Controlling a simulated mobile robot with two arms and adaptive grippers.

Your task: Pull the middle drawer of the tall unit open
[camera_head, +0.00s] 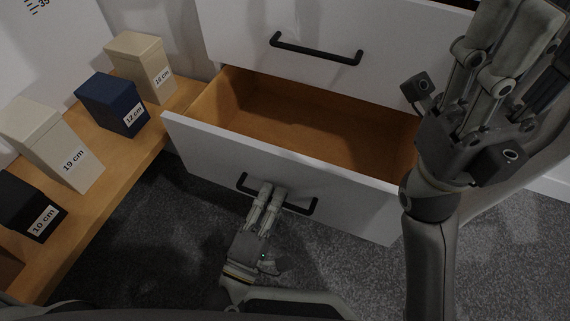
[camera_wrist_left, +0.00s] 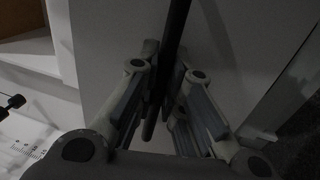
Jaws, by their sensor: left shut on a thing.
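The white tall unit (camera_head: 390,55) has one drawer (camera_head: 290,180) pulled well out, its wooden inside (camera_head: 300,125) empty. A closed drawer with a black handle (camera_head: 315,48) is above it; whether another drawer lies below is hidden. My left gripper (camera_head: 270,192) is shut on the open drawer's black bar handle (camera_head: 300,208). In the left wrist view the handle (camera_wrist_left: 177,40) runs as a dark bar between the fingers (camera_wrist_left: 165,85). My right gripper (camera_head: 515,20) is raised at the upper right, away from the handles, fingers pointing up; its opening is unclear.
A wooden shelf (camera_head: 130,150) on the left holds several labelled boxes, among them a navy one (camera_head: 112,105) marked 12 cm and a black one (camera_head: 30,207) marked 10 cm. Grey carpet (camera_head: 150,235) is clear in front of the drawer. The right arm stands close to the drawer's right end.

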